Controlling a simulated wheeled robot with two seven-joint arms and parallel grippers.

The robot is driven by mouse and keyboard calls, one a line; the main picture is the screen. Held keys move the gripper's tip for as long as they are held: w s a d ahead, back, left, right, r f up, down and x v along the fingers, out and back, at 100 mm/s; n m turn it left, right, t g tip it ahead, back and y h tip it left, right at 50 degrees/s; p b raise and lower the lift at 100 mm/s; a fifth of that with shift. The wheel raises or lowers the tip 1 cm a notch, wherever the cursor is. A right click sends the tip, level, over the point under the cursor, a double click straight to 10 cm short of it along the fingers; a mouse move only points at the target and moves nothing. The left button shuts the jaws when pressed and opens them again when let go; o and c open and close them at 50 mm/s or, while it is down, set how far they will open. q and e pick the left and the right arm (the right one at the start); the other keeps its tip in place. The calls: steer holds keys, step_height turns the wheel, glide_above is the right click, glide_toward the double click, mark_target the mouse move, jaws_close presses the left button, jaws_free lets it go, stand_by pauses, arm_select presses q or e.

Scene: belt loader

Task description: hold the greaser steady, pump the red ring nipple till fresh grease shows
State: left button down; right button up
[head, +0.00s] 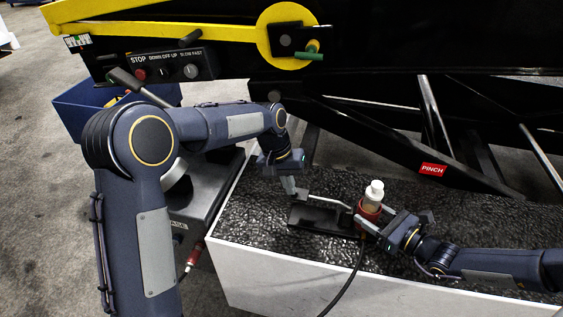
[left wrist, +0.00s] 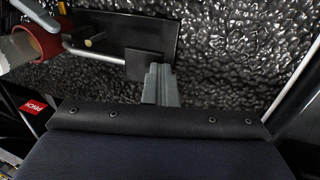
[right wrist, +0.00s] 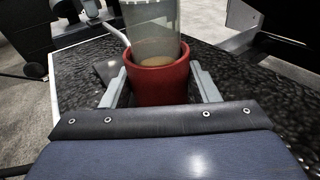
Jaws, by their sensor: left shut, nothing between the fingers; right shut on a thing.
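The greaser is a red cup-like body (head: 369,211) with a clear reservoir and pale cap, upright on the textured bench top. In the right wrist view tan grease (right wrist: 152,60) shows low in the reservoir. My right gripper (head: 376,221) is shut on the red body (right wrist: 160,84), a finger on each side. A metal lever (head: 328,201) runs left from the greaser to a black end block (left wrist: 146,65). My left gripper (head: 290,188) is shut and empty at that block; whether it touches is unclear. I cannot identify the red ring nipple or see fresh grease.
A black hose (head: 349,279) leaves the greaser over the bench's front edge. A red-banded fitting (head: 193,257) hangs left of the white-sided bench (head: 290,290). The black loader frame with a PINCH label (head: 432,170) stands behind. A blue bin (head: 82,115) is at left.

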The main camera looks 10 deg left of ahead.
arm_select(q)
steer(key=v, duration=0.9)
steer(key=shift+a, duration=0.35)
steer(key=shift+f, duration=0.1)
step_height(320, 180, up, 6)
steer(key=y, duration=0.3)
glide_above(300, 193)
step_height(300, 193, down, 14)
stand_by(0.4)
